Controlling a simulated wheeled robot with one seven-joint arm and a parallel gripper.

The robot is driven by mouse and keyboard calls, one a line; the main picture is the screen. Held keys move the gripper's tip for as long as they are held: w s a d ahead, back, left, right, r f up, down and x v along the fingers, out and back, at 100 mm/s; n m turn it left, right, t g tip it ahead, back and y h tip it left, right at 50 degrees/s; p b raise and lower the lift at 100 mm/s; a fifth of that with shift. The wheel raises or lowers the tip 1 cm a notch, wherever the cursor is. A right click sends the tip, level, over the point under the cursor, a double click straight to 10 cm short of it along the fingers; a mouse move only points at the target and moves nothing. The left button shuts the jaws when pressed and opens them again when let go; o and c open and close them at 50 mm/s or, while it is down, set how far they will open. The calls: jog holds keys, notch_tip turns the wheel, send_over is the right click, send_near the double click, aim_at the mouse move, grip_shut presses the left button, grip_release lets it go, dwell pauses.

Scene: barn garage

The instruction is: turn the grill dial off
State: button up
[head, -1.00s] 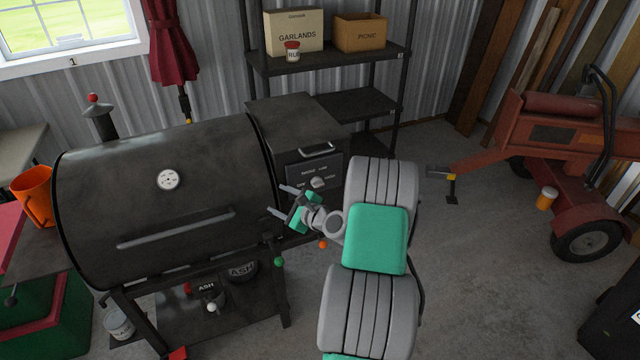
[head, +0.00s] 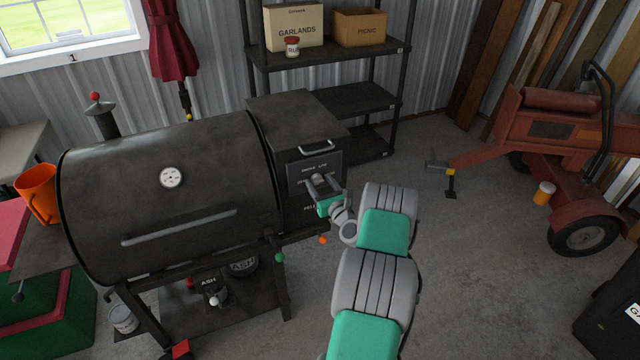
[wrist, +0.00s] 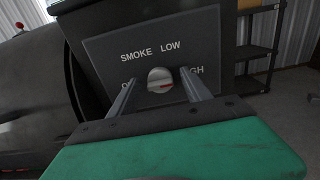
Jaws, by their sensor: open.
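The grill (head: 165,200) is a black barrel smoker with a side box on its right. The panel reads "SMOKE" and "LOW"; the "HIGH" label and one at lower left are partly hidden by my fingers. My gripper (wrist: 160,86) is open in front of the panel, one finger on each side of the dial as seen in the wrist view. In the head view my gripper (head: 324,187) is at the panel. I cannot tell whether the fingers touch the dial.
A black shelf (head: 345,98) with boxes stands behind the grill. A red wheeled machine (head: 550,150) is at the right. Concrete floor lies open between grill and machine.

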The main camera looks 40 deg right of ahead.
jog(key=shift+c, duration=0.6)
grip_shut()
